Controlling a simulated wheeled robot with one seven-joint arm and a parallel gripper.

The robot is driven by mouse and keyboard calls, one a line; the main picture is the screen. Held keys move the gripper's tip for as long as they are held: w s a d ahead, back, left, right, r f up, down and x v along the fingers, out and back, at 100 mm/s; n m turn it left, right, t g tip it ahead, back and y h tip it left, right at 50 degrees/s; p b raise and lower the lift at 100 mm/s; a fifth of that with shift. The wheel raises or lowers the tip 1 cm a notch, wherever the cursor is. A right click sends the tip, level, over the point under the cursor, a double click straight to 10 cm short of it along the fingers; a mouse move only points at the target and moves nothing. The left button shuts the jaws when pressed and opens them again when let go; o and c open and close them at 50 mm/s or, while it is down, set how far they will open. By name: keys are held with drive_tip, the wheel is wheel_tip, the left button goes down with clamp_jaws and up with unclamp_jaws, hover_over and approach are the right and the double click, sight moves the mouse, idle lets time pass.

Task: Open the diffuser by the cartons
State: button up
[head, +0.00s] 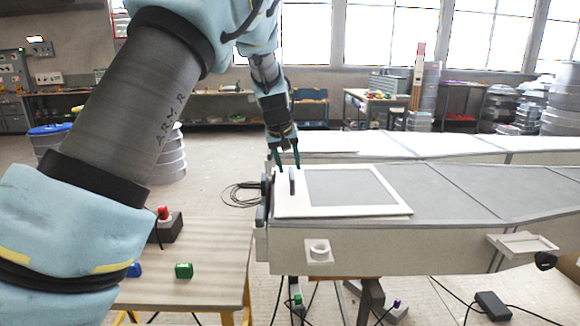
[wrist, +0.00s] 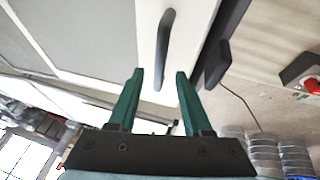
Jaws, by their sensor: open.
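A pale framed panel with a grey inset (head: 350,186) lies flat on top of a long pale mould body (head: 390,248). It may be the diffuser; no label shows. A dark upright bar handle (head: 292,182) stands near its left edge. My gripper (head: 287,166) is over that left edge, fingers pointing down, beside and close to the handle. In the wrist view the same handle (wrist: 164,48) lies just beyond and between the green fingertips of my gripper (wrist: 158,72). The jaws are apart, with nothing between them. I cannot make out any cartons.
Dark fittings (head: 262,203) sit at the mould's left end. A bench (head: 205,255) at front left bears a red-topped switch box (head: 165,227) and a green block (head: 184,271). A second long mould (head: 440,146) lies behind. Cables run over the floor.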

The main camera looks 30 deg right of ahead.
drive_tip(key=shift+x, duration=1.15)
clamp_jaws()
idle(0.6)
